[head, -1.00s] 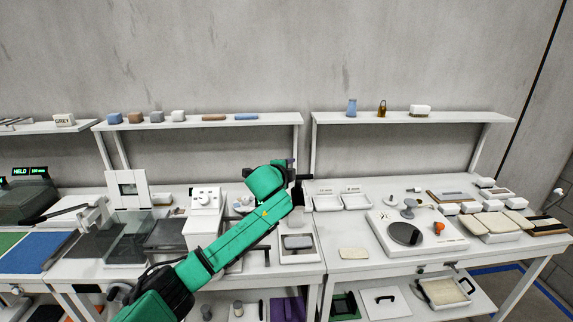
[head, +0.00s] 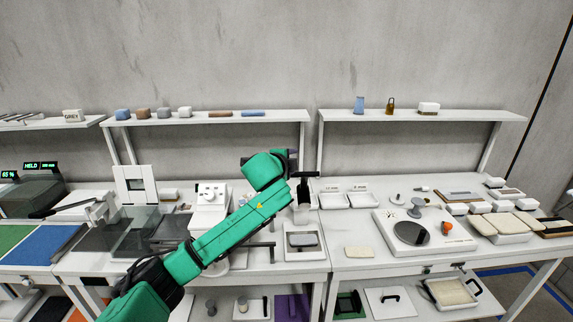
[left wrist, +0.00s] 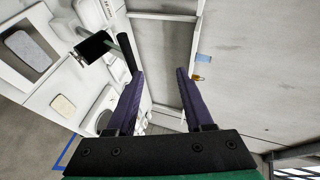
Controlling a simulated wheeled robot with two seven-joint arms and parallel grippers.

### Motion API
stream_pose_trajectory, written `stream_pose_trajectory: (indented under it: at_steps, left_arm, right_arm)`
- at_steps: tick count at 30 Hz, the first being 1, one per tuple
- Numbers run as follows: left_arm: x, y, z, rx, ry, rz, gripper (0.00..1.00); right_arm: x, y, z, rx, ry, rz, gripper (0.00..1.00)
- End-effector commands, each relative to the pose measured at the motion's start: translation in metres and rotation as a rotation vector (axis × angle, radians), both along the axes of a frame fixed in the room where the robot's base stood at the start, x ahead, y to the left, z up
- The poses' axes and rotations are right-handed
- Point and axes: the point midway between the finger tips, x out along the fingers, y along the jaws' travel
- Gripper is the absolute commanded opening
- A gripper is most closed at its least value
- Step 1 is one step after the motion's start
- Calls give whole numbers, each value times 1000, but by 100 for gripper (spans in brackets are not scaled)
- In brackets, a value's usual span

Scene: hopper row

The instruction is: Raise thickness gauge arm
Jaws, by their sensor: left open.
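A dark T-shaped piece (head: 308,175) on a post, which looks like the thickness gauge arm, stands at the right end of the middle table. In the left wrist view a black block (left wrist: 92,47) and a black bar (left wrist: 127,52) show just beyond the left finger, probably the same piece. My left gripper (left wrist: 160,75) is open, with two purple fingers and nothing between them. In the head view my green left arm ends just left of the T-shaped piece and hides part of the gauge's surroundings. Whether a finger touches the bar I cannot tell. My right gripper is not in view.
A white tray with a grey pad (head: 303,240) sits in front of the post. Two shallow white trays (head: 345,198) and a white plate with a dark disc (head: 411,233) lie to the right. A shelf (head: 225,118) runs behind, against the wall.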

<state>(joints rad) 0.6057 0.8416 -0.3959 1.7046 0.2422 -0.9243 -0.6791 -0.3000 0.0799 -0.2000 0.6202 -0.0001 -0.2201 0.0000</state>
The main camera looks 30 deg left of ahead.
Motion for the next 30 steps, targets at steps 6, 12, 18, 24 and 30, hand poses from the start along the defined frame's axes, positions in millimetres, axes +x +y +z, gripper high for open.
stream_pose_trajectory:
  at_steps: [6,12,18,24,30]
  left_arm:
    - [-47,-12,9,10,-2,-5,52]
    - [-100,-24,28,8,-1,-1,52]
    - [-125,-29,41,3,1,-1,52]
    - [-127,-30,44,3,1,0,52]
    - [-121,-29,30,-13,-52,9,0]
  right_arm:
    - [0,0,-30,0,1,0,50]
    - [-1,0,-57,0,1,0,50]
    - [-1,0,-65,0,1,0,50]
    - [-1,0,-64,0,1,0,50]
    - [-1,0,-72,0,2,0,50]
